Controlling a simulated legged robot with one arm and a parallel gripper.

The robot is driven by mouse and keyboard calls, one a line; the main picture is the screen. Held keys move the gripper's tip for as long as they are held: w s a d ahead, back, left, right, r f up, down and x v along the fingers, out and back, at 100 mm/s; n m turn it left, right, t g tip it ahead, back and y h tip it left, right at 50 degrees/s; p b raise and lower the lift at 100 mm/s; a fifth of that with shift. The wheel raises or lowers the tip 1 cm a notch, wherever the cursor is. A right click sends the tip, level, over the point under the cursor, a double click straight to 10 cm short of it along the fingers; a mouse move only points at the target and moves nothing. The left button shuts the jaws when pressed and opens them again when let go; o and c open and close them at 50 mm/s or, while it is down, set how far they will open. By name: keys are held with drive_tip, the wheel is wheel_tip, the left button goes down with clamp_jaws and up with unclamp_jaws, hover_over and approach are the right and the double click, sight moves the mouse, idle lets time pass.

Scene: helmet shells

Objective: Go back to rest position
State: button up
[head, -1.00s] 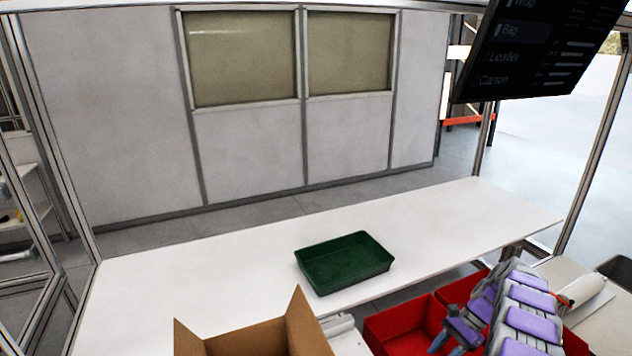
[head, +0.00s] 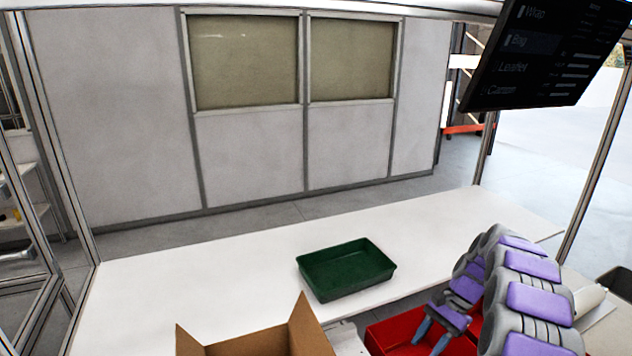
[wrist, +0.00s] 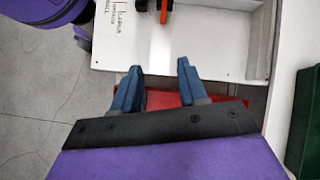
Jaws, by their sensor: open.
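My gripper (head: 432,336) is at the lower right of the head view, at the end of my purple and grey arm. It points down above the red bins (head: 388,333). In the wrist view its two blue fingers (wrist: 159,82) stand apart with nothing between them. A red bin edge (wrist: 160,101) shows behind the fingers. No helmet shell shows in either view.
A green tray (head: 345,270) sits on the long white table (head: 200,275); it also shows at the wrist view's right edge (wrist: 305,120). An open cardboard box (head: 262,338) is at the bottom. A dark screen (head: 540,55) hangs upper right. The table's left part is clear.

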drive_tip(key=s+a+r+n+h, duration=0.2)
drive_tip(key=s+a+r+n, duration=0.1)
drive_tip(key=s+a+r, duration=0.4)
drive_tip(key=s+a+r+n+h, duration=0.15)
drive_tip(key=s+a+r, duration=0.3)
drive_tip(key=s, duration=0.45)
drive_tip(key=s+f+n+t+h, duration=0.1)
drive_tip(key=s+n, duration=0.5)
drive_tip(key=s, duration=1.4)
drive_tip(key=shift+s+a+t+h, duration=0.2)
drive_tip(key=shift+a+t+h, duration=0.15)
drive_tip(key=shift+h, duration=0.4)
